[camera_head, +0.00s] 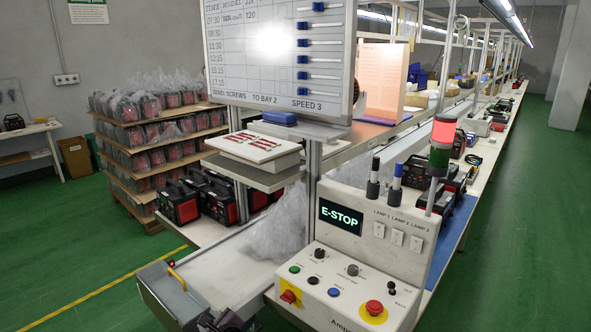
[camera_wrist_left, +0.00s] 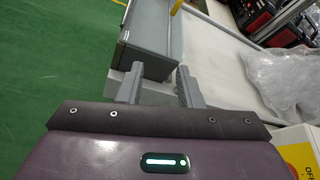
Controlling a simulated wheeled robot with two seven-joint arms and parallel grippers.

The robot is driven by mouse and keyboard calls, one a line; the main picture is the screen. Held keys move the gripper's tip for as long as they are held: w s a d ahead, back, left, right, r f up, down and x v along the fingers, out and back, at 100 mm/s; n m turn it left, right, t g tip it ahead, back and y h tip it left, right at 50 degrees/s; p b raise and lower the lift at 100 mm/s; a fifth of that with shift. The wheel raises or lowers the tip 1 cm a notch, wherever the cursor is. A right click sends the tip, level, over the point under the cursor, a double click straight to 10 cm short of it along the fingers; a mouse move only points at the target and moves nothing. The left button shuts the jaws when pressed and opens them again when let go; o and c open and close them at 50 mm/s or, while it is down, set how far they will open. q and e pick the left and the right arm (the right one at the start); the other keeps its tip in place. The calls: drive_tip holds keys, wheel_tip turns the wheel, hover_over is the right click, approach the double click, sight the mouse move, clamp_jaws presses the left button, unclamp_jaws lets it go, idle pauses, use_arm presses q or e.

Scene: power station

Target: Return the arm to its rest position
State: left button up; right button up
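My left gripper (camera_wrist_left: 159,82) shows in the wrist view with its two grey fingers spread apart. Nothing is clearly held between them. Beyond the fingertips is the end of a grey metal box (camera_wrist_left: 150,40) beside the white conveyor (camera_wrist_left: 225,50). I cannot tell whether the fingers touch the box. In the head view a dark shape at the bottom edge, near the conveyor's end, may be part of my left arm, but it is mostly cut off. My right gripper is in neither view.
The control panel (camera_head: 345,275) with a red stop button (camera_head: 374,308) and a lit red lamp (camera_head: 443,131) stands right of the conveyor (camera_head: 225,275). A clear plastic bag (camera_head: 280,225) lies on the conveyor. Green floor (camera_head: 60,250) is open at left.

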use_arm(q)
drive_tip(key=s+a+f+n+g+h, duration=0.1)
drive_tip(key=s+f+n+g+h, duration=0.3)
drive_tip(key=s+f, duration=0.95)
drive_tip(key=s+a+f+n+g+h, duration=0.1)
drive_tip(key=s+f+n, duration=0.4)
drive_tip(key=s+f, duration=0.9)
drive_tip(key=s+f+n+g+h, duration=0.1)
drive_tip(key=s+f+n, duration=0.3)
drive_tip(key=s, duration=0.5)
drive_tip(key=s+d+f+n+g+h, duration=0.1)
drive_tip(key=s+f+n, duration=0.3)
drive_tip(key=s, duration=0.6)
drive_tip(key=s+f+n+g+h, duration=0.2)
drive_tip(key=s+f, duration=0.3)
drive_tip(key=s, duration=0.5)
drive_tip(key=shift+d+f+n+b, duration=0.2)
drive_tip(key=shift+d+n+b, duration=0.15)
drive_tip(key=shift+n, duration=0.55)
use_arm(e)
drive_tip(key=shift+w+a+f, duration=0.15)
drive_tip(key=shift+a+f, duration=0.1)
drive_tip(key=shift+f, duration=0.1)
use_arm(q)
drive_tip(key=shift+w, duration=0.1)
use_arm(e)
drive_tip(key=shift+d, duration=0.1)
